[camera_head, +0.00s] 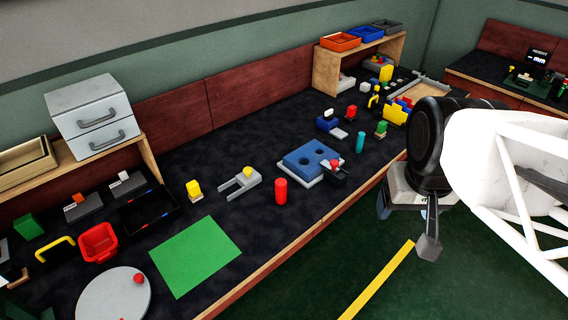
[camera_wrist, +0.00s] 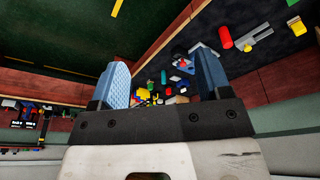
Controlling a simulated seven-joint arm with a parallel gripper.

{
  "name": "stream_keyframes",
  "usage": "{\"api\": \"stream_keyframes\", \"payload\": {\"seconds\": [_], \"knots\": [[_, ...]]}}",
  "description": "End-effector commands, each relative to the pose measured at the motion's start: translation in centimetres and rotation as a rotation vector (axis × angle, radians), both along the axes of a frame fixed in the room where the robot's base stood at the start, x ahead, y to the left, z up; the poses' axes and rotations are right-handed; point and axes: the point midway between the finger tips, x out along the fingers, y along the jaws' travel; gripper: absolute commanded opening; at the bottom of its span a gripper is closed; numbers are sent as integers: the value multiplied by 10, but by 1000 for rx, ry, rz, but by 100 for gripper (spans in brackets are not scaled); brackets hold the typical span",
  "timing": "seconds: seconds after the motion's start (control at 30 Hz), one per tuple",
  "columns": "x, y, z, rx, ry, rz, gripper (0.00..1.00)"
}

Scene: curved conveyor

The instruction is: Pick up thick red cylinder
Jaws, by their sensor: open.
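In the wrist view the red cylinder (camera_wrist: 225,38) shows near the top, right of the fingers. My gripper (camera_wrist: 160,85) is open and empty, with blue pads on its two fingers set wide apart. In the head view my gripper (camera_head: 410,215) hangs at the right, beyond the table's front edge and well away from the cylinder.
A grey forked piece with a yellow knob (camera_head: 243,182) lies left of the cylinder. A green mat (camera_head: 196,256) lies further front left. A thin teal cylinder (camera_head: 360,142) stands to the right. Bare table surrounds the cylinder's front side. A wooden shelf (camera_head: 326,72) stands at the back.

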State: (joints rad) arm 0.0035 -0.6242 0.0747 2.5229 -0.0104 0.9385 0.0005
Motion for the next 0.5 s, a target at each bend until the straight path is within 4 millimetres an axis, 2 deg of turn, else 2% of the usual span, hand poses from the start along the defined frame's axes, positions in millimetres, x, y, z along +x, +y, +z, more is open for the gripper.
{"api": "stream_keyframes", "payload": {"seconds": [0.27,0.5], "knots": [[41,12,-4,-25,27,150,71],[98,33,-17,-58,58,366,71]]}}
